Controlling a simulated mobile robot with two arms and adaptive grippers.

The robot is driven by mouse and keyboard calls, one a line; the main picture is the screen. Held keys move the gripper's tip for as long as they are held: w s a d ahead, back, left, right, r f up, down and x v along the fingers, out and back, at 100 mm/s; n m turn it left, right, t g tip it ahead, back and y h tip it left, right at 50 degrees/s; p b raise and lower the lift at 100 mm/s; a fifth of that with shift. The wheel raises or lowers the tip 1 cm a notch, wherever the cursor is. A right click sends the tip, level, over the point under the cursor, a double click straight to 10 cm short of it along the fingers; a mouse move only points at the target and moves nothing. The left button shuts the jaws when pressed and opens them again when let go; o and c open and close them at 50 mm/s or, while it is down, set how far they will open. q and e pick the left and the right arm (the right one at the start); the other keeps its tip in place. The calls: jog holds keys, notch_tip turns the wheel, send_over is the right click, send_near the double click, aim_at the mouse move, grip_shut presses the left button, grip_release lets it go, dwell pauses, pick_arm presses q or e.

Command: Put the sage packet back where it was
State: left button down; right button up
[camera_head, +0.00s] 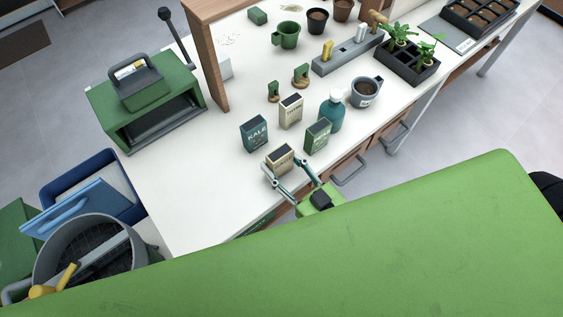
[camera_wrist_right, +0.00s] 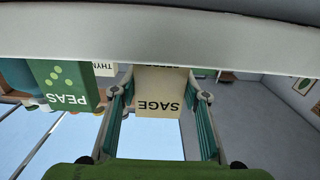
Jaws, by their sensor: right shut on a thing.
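The sage packet (camera_head: 280,157) is a cream box near the front edge of the white table. In the right wrist view the packet (camera_wrist_right: 160,92) sits between both fingers, its SAGE label readable. My right gripper (camera_head: 284,170) is shut on it, one finger on each side. I cannot tell whether its base touches the table. The kale packet (camera_head: 254,134) stands behind it to the left, the thyme packet (camera_head: 290,111) farther back, and the green peas packet (camera_head: 318,136) to the right; it also shows in the wrist view (camera_wrist_right: 65,85). My left gripper is not in view.
A teal bottle (camera_head: 331,112) and a grey mug (camera_head: 366,92) stand right of the packets. Two small wood-and-green items (camera_head: 300,76) stand behind them. A green box (camera_head: 150,112) is at the left, beside a wooden panel (camera_head: 208,60). The tabletop left of the kale packet is clear.

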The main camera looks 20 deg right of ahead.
jog(key=shift+f, duration=0.15)
jog(key=o, duration=1)
